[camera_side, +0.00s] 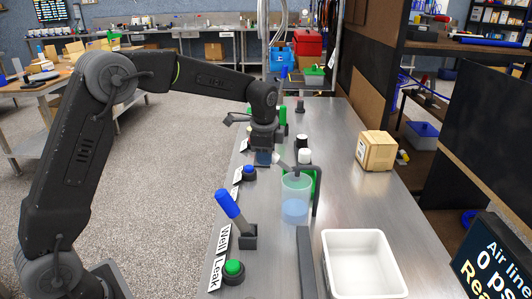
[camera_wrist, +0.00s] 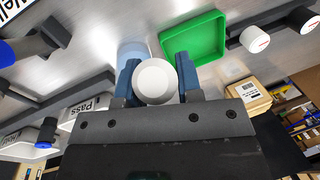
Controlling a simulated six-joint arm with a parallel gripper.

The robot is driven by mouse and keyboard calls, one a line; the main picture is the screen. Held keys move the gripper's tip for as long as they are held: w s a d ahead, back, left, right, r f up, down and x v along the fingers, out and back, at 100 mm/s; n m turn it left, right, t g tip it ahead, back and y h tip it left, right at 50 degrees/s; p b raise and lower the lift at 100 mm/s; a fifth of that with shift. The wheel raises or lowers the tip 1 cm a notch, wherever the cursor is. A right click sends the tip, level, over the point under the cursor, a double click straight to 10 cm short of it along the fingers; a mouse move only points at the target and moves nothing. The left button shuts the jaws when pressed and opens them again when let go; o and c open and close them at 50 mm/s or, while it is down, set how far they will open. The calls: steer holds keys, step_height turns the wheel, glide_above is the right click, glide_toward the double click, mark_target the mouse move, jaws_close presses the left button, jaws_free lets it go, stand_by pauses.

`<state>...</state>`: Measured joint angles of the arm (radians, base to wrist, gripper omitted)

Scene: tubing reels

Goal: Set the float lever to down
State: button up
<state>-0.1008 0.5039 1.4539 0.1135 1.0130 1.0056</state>
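My gripper (camera_side: 263,158) points down over the bench, left of the clear beaker (camera_side: 295,205). In the wrist view, a white round end (camera_wrist: 156,82) fills the gap between its blue fingertips (camera_wrist: 157,84); I cannot tell whether they press on it. A pale rod (camera_side: 285,165) shows beside the gripper in the side view; it may be the same part. A blue-handled lever (camera_side: 230,205) leans up and left from a dark base by the "Well" and "Leak" labels. No readable label says float, so I cannot tell which lever that is.
A green button (camera_side: 233,269) is at the bench front. A white tray (camera_side: 362,264) stands at right, with a dark bar (camera_side: 305,262) left of it. A cardboard box (camera_side: 375,150) stands farther back. A green tray (camera_wrist: 196,39) lies beyond the fingers.

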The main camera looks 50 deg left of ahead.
jaws_close()
steer(key=shift+s+a+f+t+h, duration=0.25)
steer(key=shift+f+t+h, duration=0.1)
steer(key=shift+f+t, duration=0.05)
steer(key=shift+s+a+f+t+h, duration=0.2)
steer(key=shift+f+t+h, duration=0.15)
steer(key=shift+t, duration=0.05)
steer(key=shift+s+a+f+n+t+h, duration=0.1)
steer(key=shift+s+f+n+t+h, duration=0.1)
steer(key=shift+f+t+h, duration=0.85)
steer(key=shift+s+a+f+n+t+h, duration=0.1)
steer(key=shift+a+f+n+t+h, duration=0.1)
steer(key=shift+f+t+h, duration=0.85)
steer(key=shift+s+a+f+n+t+h, duration=0.15)
steer(key=shift+f+t+h, duration=0.45)
steer(key=shift+f, duration=0.8)
steer(key=shift+d+f, duration=0.1)
steer(key=shift+d, duration=0.05)
